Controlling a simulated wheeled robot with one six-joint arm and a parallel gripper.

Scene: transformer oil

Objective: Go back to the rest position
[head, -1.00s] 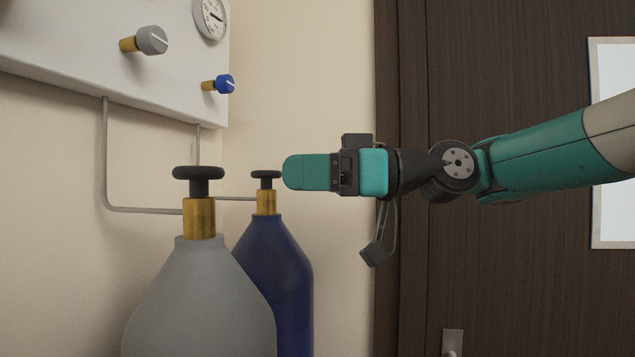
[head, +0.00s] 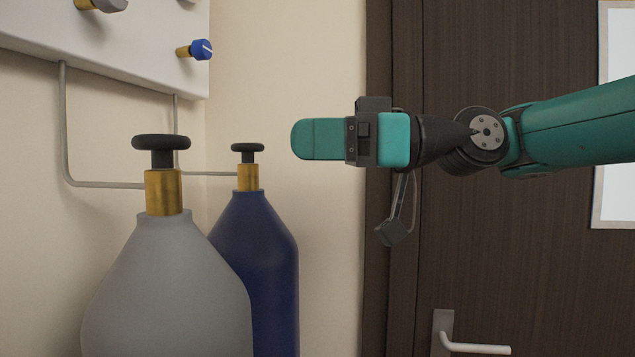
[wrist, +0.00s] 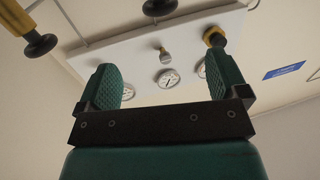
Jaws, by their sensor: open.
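My gripper (head: 308,139) is teal and points left in the head view, level with the black tops of the cylinders. It is to the right of the blue cylinder's valve and apart from it in the picture. In the wrist view my gripper (wrist: 165,84) has its two fingers spread wide, with nothing held between them. The grey cylinder (head: 168,285) and the blue cylinder (head: 262,260) stand upright at the left, each with a brass neck and a black handwheel.
A white panel (head: 120,45) with a grey knob and a blue knob (head: 200,49) hangs upper left, with pipes below. The wrist view shows the panel's gauges (wrist: 168,79). A dark door (head: 480,260) with a handle (head: 478,348) stands behind my arm.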

